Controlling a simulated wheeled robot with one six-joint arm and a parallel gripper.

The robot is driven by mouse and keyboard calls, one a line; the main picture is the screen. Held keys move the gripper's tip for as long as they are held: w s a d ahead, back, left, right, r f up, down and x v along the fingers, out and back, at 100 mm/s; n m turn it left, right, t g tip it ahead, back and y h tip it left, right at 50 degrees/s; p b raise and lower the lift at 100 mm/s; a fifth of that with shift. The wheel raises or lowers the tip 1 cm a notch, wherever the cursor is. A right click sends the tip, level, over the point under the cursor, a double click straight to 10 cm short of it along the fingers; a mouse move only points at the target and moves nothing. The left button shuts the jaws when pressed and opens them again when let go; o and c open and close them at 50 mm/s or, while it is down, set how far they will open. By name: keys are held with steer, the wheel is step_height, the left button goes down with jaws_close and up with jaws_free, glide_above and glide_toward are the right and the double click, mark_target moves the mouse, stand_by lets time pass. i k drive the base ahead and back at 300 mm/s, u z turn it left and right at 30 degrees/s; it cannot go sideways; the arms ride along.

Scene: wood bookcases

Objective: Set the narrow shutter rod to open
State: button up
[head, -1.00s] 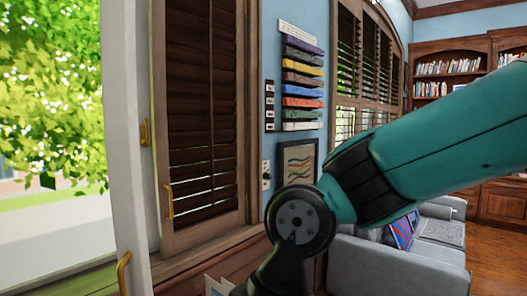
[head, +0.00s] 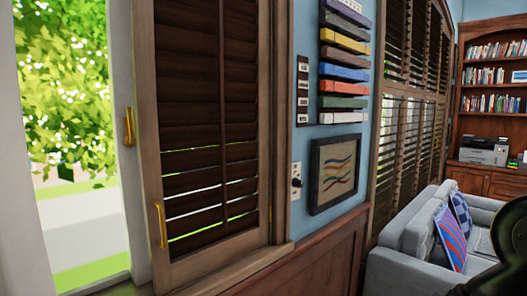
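A narrow wooden shutter panel (head: 205,62) with dark brown slats stands at the window on the left. Its thin vertical rod (head: 223,110) runs down the front of the slats, right of the panel's middle. The upper slats look closed or nearly so. Thin strips of light show between several lower slats. A brass handle (head: 161,224) is on the panel's lower left frame. My gripper is not in view; only a dark part of my arm shows at the bottom right corner.
A wider slatted shutter (head: 402,125) is farther right. Between them are a coloured bar rack (head: 343,73), a framed picture (head: 334,172) and a switch plate (head: 295,180). A grey sofa (head: 405,240) and a bookcase (head: 458,100) stand at right.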

mark_target(220, 2)
steer(key=u, duration=0.05)
steer(key=i, duration=0.85)
steer(key=u, duration=0.3)
